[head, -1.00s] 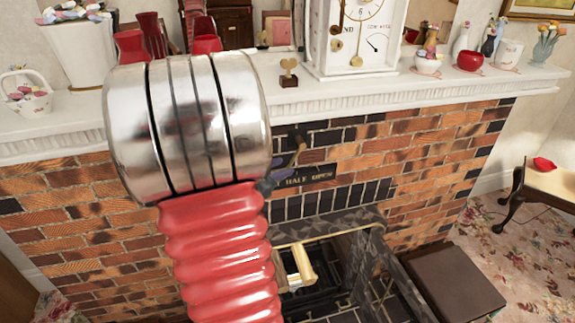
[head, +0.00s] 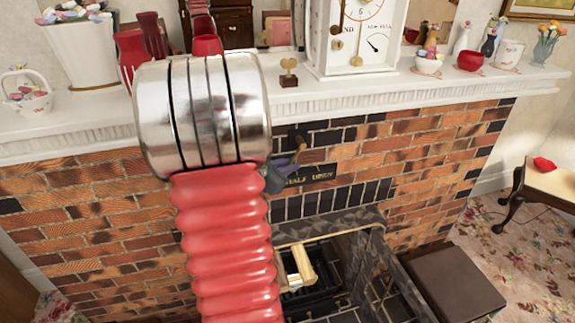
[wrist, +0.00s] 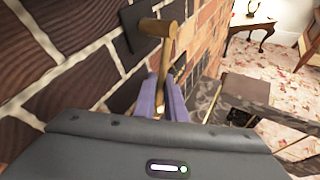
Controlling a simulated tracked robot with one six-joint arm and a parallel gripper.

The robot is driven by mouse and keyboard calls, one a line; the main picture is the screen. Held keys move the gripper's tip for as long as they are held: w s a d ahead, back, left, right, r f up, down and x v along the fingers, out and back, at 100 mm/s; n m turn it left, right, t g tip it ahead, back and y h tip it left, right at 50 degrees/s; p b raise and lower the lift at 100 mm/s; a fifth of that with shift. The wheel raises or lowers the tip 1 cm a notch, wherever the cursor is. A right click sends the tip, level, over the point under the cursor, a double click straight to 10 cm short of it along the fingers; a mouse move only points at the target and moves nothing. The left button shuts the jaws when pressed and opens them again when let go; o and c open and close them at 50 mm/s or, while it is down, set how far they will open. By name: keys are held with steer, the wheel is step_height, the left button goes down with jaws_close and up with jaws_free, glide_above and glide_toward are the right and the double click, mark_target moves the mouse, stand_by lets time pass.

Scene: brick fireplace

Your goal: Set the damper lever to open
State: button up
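The damper lever (wrist: 156,29) is brass-coloured and projects from a dark plate on the brick wall. In the wrist view its arm runs down between the two purple fingers of my gripper (wrist: 164,90). The fingers stand close on either side of it; whether they press on it is unclear. In the head view my gripper (head: 288,161) is at the lever (head: 299,141), just above and left of a dark label plate (head: 310,175). "HALF OPEN" can be read on the plate; its left part is hidden behind my gripper.
A white mantel shelf (head: 330,95) with a clock (head: 355,40) and ornaments runs above the lever. Below is the fireplace opening with a stone surround (head: 335,222). A dark brown box-like seat (head: 452,284) stands to the right.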

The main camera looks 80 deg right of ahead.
jaws_close()
